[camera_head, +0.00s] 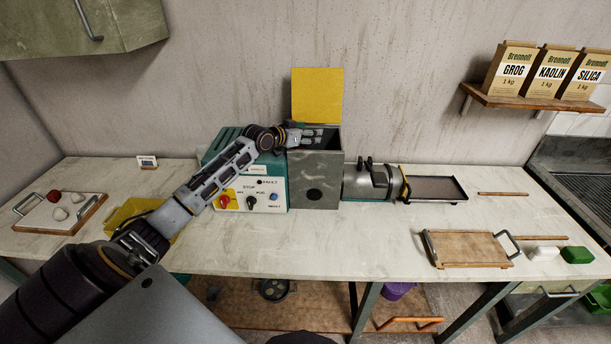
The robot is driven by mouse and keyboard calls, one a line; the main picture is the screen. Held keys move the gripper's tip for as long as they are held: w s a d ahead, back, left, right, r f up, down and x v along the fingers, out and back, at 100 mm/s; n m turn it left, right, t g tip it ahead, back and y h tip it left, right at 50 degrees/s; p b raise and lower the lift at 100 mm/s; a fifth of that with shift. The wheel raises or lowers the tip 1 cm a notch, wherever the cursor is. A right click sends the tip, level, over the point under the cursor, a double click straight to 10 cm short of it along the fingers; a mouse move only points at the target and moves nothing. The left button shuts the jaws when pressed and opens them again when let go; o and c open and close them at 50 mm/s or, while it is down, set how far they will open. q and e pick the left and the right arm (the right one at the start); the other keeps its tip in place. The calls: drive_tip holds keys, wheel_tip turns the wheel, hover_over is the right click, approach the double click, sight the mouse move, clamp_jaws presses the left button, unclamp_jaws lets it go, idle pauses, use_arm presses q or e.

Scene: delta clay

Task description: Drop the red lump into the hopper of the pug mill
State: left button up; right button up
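The pug mill (262,190) stands at the back middle, with a control panel and a grey box-shaped hopper (315,183). The hopper's yellow lid (317,95) stands up, open. My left arm reaches from the lower left across the mill. My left gripper (310,134) is at the hopper's top opening, far from the red lump. Its fingertips are small and dark, so its opening and any contents are unclear. My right gripper is not in view.
A yellow container (135,213) is partly behind my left arm. A dark tray (435,189) lies right of the mill's barrel (371,182). A wooden board with handles (468,249) lies at the front right. The front middle of the counter is clear.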

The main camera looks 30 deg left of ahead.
use_arm(q)
drive_tip(key=shift+s, duration=0.2)
drive_tip(key=shift+v, duration=5.8)
drive_tip(key=shift+r, duration=0.1)
